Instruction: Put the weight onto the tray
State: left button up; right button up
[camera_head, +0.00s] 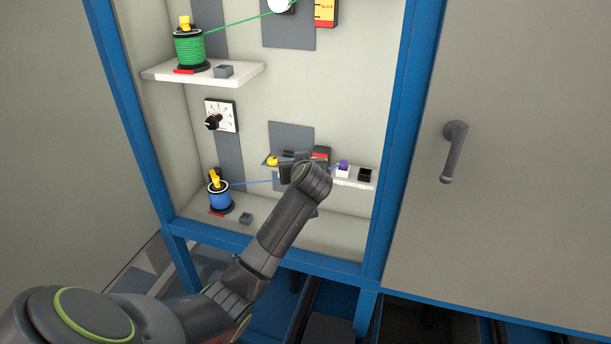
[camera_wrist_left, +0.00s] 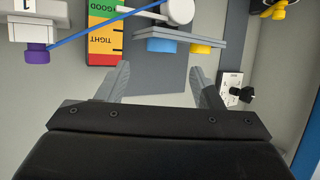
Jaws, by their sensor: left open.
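In the left wrist view, which looks upside down, a grey-blue tray (camera_wrist_left: 190,36) carries a blue weight (camera_wrist_left: 161,45) and a yellow weight (camera_wrist_left: 200,49). A purple weight (camera_wrist_left: 36,54) sits in a white holder (camera_wrist_left: 38,30) marked 1. In the head view the yellow weight (camera_head: 272,160) shows beside my left gripper, and the purple weight (camera_head: 343,163) stands on the shelf to the right. My left gripper (camera_wrist_left: 162,80) is open, with nothing between its fingers, in front of the tray. In the head view my arm covers much of this spot. My right gripper is not in view.
A blue spool (camera_head: 219,196) stands at lower left, its blue line running toward the tray area. A red, yellow and green gauge (camera_wrist_left: 104,32) is behind the line. A dial (camera_head: 220,116) and a green spool (camera_head: 189,48) are higher left. A dark holder (camera_head: 366,175) sits at the shelf's right end.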

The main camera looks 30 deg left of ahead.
pick_arm(q)
jog(key=b+v, duration=0.1)
jog(key=v, duration=1.1)
jog(key=shift+s+d+b, duration=0.2)
jog(key=shift+s+b, duration=0.05)
jog(key=shift+b, duration=0.1)
jog(key=shift+r, duration=0.1)
jog(key=s+d+r+p, duration=0.1)
jog(key=s+p, duration=0.2)
jog(key=s, duration=0.3)
jog(key=shift+d, duration=0.2)
